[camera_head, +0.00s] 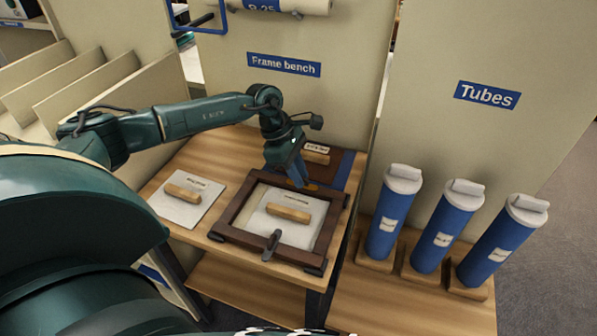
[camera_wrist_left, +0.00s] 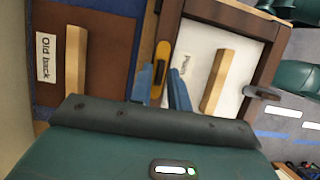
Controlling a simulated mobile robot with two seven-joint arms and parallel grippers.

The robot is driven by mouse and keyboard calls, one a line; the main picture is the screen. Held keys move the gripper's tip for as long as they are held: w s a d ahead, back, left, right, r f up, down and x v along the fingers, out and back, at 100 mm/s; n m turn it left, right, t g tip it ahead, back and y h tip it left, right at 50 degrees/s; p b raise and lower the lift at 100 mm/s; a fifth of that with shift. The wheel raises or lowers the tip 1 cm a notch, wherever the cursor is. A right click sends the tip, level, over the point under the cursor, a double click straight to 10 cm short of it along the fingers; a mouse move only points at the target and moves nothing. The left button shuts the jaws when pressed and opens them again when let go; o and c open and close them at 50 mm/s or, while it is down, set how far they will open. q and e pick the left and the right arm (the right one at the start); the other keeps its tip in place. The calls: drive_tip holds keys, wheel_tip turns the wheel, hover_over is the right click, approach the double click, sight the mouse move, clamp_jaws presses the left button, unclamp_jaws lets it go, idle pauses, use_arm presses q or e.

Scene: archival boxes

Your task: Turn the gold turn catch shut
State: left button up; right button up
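The gold turn catch (camera_wrist_left: 162,62) lies lengthwise along the dark wooden frame's far bar in the left wrist view. In the head view only a bit of the gold catch (camera_head: 311,187) shows beside my fingers. The frame (camera_head: 232,218) lies flat on the bench, with a white panel (camera_head: 308,232) and its wooden block inside. A grey catch (camera_head: 272,244) on the near bar points across it onto the panel. My left gripper (camera_wrist_left: 160,80) is open, its blue fingers on either side of the gold catch; contact cannot be told. My left gripper (camera_head: 297,180) points down. My right gripper is out of view.
A brown board labelled "Old back" (camera_wrist_left: 100,50) with a wooden block lies behind the frame. A white board (camera_head: 190,215) with a block lies left of it. Blue tubes (camera_head: 390,215) stand at right. An upright panel (camera_head: 340,100) rises behind the bench.

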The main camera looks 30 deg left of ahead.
use_arm(q)
clamp_jaws()
